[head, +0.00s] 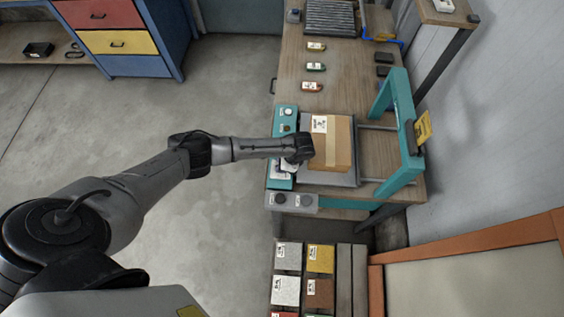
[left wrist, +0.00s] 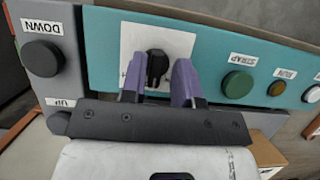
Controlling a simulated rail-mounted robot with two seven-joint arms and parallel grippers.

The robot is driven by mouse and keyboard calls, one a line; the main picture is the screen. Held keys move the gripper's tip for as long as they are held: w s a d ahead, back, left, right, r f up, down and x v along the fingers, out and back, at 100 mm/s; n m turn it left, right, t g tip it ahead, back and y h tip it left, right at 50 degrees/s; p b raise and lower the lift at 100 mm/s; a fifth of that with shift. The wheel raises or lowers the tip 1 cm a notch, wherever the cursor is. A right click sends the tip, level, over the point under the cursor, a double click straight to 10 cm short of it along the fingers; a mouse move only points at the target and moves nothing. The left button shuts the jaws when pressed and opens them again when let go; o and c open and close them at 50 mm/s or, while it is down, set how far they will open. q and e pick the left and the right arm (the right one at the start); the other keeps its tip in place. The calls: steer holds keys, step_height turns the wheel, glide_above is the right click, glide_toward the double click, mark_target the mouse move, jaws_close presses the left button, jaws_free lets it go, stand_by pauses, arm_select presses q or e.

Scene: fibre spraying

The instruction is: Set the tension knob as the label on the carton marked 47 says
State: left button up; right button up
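A brown carton (head: 341,146) with a tape strip and a white label (head: 319,124) lies on the strapping machine's bed. The label is too small to read. The black tension knob (left wrist: 157,66) sits on a white plate on the teal panel (left wrist: 215,45). Its scale is hidden or unreadable. My left gripper (left wrist: 159,82) is over the panel, its purple fingers apart, one on each side of the knob. Small gaps seem to show beside the knob. In the head view the left gripper (head: 290,165) is at the panel, left of the carton. My right gripper is not in view.
The STRAP button (left wrist: 238,84) and RUN button (left wrist: 277,88) are right of the knob; the DOWN button (left wrist: 42,58) is left. A teal arch (head: 402,130) stands right of the carton. Small labelled items (head: 314,67) lie farther up the table. Labelled bins (head: 287,291) stand below.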

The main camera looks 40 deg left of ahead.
arm_select(q)
steer(key=shift+o, duration=0.4)
steer(key=shift+s+f, duration=0.1)
steer(key=shift+f, duration=0.05)
steer(key=shift+s+d, duration=0.1)
steer(key=shift+s, duration=0.1)
steer(key=shift+w, duration=0.1)
steer(key=v, duration=1.4)
steer(key=shift+w+f, duration=0.1)
